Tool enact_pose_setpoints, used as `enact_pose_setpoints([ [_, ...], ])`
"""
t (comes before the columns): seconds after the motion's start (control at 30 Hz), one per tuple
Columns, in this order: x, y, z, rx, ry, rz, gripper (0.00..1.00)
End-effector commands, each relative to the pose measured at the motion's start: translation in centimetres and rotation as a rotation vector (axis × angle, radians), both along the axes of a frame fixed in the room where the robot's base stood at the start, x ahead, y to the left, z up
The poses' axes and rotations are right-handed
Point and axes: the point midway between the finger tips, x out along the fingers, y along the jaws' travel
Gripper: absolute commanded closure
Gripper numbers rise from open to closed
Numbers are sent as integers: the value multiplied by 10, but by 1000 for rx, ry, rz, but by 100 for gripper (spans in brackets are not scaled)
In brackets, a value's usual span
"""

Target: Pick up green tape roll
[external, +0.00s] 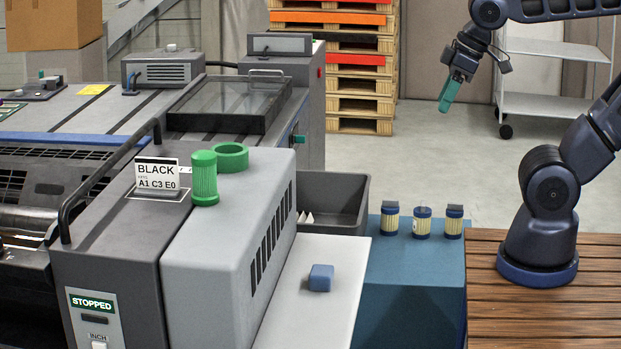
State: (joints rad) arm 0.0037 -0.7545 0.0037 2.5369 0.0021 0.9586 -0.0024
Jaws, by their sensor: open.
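The green tape roll (232,157) is a ring lying flat on top of the grey printing unit (225,215). A green ribbed cylinder (204,180) stands just left of it and partly overlaps it in the picture. My gripper (449,94) is in the air at the upper right, with teal fingertips pointing down. It is far to the right of the tape roll. The gap between the fingers is hard to make out from this side, and nothing shows held in it.
A sign (157,174) stands left of the green cylinder. A dark bin (345,203) is behind the white shelf (300,320), which holds a blue block (320,278). Several small jars (421,223) stand on the blue cabinet (400,262). Pallets (345,105) and a cart (550,105) are behind.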

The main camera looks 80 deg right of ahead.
Motion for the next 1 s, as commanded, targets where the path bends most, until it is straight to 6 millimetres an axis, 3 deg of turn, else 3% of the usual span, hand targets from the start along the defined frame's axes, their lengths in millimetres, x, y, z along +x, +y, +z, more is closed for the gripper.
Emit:
enact_pose_setpoints([
  [0.1, 0, 0, 0, 0, 0, 0, 47],
  [0.3, 0, 0, 0, 0, 0, 0, 8],
  [0.37, 0, 0, 0, 0, 0, 0, 0],
  [0.67, 5, 0, 3, -8, 5, 14, 0],
  [0.77, 19, -2, 10, -26, 19, 50, 0],
  [1.0, 76, -9, 34, -103, 77, 204, 0],
])
